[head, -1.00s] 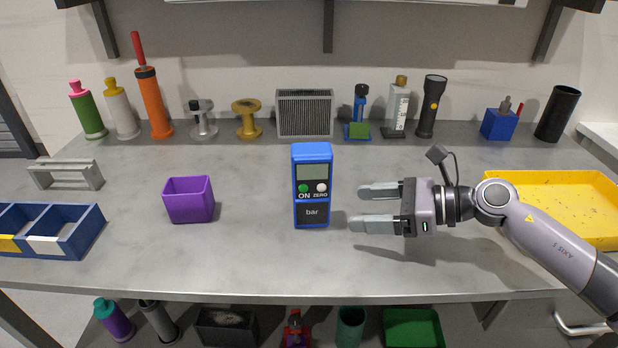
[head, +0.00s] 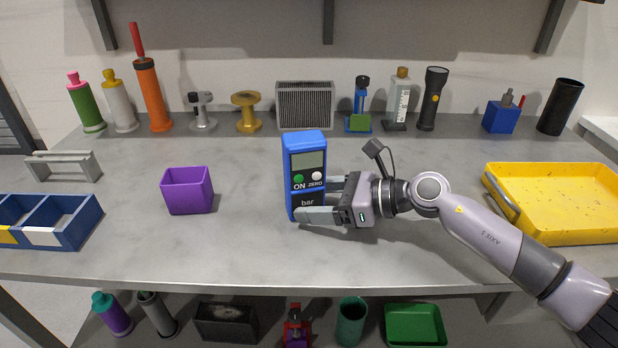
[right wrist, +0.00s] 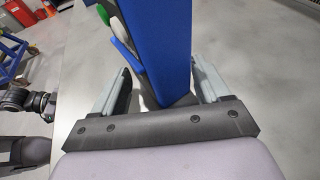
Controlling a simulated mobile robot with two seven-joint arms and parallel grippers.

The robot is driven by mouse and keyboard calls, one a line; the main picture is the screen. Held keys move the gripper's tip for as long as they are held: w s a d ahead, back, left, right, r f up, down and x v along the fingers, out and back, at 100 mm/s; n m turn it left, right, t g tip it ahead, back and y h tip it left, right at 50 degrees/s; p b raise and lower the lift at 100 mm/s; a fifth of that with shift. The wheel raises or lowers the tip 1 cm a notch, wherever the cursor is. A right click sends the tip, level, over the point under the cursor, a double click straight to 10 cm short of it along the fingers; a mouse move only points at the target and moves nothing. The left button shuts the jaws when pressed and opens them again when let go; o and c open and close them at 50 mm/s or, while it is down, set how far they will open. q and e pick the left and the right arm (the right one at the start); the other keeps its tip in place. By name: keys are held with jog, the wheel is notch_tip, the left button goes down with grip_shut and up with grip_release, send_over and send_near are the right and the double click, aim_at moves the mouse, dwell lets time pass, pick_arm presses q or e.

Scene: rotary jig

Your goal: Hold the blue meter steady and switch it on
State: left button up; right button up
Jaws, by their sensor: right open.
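The blue meter (head: 304,146) stands upright on the grey bench in the head view. Its face has a grey screen, a green ON button (head: 298,179), a white ZERO button and a dark "bar" label. My right gripper (head: 322,199) is open around the lower part of the meter, coming from the right, one finger in front and one behind. In the right wrist view the meter's blue side (right wrist: 160,45) rises between the two spread fingers, with a gap beside it. The green button shows at its edge.
A purple box (head: 188,192) stands left of the meter, and a yellow tray (head: 555,237) lies to the right. A blue divided bin (head: 75,232) is at the far left. Bottles, spools and a torch (head: 434,98) line the back. The bench front is clear.

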jog(key=c, duration=0.8)
pick_arm(q)
grip_shut()
dwell(0.7)
dwell(0.5)
